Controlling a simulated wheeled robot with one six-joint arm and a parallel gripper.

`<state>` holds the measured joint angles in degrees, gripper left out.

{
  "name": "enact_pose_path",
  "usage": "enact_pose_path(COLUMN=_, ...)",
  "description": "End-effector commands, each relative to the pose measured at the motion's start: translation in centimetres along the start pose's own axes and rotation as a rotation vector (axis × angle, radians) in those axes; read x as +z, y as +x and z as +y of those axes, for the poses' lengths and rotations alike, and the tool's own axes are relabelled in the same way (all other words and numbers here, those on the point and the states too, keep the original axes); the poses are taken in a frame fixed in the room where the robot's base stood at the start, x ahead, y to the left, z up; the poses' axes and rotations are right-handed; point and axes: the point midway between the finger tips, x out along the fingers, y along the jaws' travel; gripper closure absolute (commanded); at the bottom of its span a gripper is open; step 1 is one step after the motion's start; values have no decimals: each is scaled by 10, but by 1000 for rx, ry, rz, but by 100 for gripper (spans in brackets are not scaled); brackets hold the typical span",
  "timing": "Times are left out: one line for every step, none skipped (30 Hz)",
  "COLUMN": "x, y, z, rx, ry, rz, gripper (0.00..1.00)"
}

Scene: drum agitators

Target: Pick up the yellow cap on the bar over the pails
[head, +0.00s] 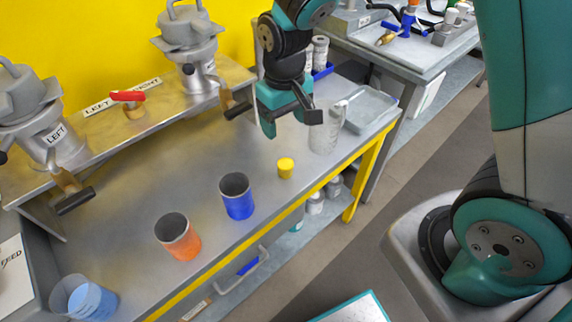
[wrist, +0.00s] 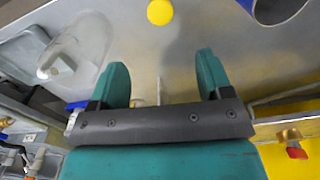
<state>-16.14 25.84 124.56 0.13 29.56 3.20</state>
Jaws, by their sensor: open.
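A small yellow cap (head: 286,168) appears to stand on the grey bench top, right of the blue pail (head: 238,197); I see no bar under it. The cap also shows at the top edge of the wrist view (wrist: 160,12), ahead of the fingertips and centred between them. My gripper (head: 290,119) hangs above the bench, behind the cap in the head view. Its two green fingers are apart with nothing between them, as the wrist view (wrist: 161,62) also shows. An orange pail (head: 178,238) stands left of the blue one.
A clear container (head: 324,130) stands right of my gripper, near a grey tray (head: 370,108). A raised shelf with a red-handled valve (head: 128,97) and drum machines runs along the yellow wall. A light blue cup (head: 88,298) is at the front left. The bench around the cap is clear.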

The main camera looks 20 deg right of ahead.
Motion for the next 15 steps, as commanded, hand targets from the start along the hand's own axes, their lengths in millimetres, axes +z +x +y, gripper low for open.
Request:
enact_pose_path(x=2, y=14, z=0, rx=0, ry=1, rz=-8, gripper=28)
enact_pose_path(x=2, y=21, z=1, rx=0, ry=1, rz=-8, gripper=28)
enact_pose_path(x=2, y=30, z=1, rx=0, ry=1, rz=-9, gripper=28)
enact_pose_path(x=2, y=37, z=1, rx=0, ry=1, rz=-9, gripper=28)
enact_pose_path(x=2, y=44, z=1, rx=-1, ry=1, rz=-8, gripper=28)
enact_pose_path(x=2, y=53, z=1, rx=-1, ry=2, rz=-8, gripper=28)
enact_pose_path(x=2, y=59, z=1, rx=-1, ry=2, rz=-8, gripper=28)
enact_pose_path(x=2, y=64, z=1, rx=-1, ry=2, rz=-7, gripper=28)
enact_pose_path(x=2, y=72, z=1, rx=-1, ry=2, rz=-7, gripper=28)
enact_pose_path(x=2, y=76, z=1, rx=-1, ry=2, rz=-5, gripper=28)
enact_pose_path(x=2, y=80, z=1, rx=-1, ry=2, rz=-5, gripper=28)
enact_pose_path(x=1, y=84, z=1, rx=-1, ry=2, rz=-4, gripper=28)
enact_pose_path(x=1, y=87, z=1, rx=-2, ry=2, rz=-3, gripper=28)
enact_pose_path(x=1, y=89, z=1, rx=-2, ry=2, rz=-2, gripper=28)
enact_pose_path(x=1, y=91, z=1, rx=-2, ry=2, rz=-2, gripper=28)
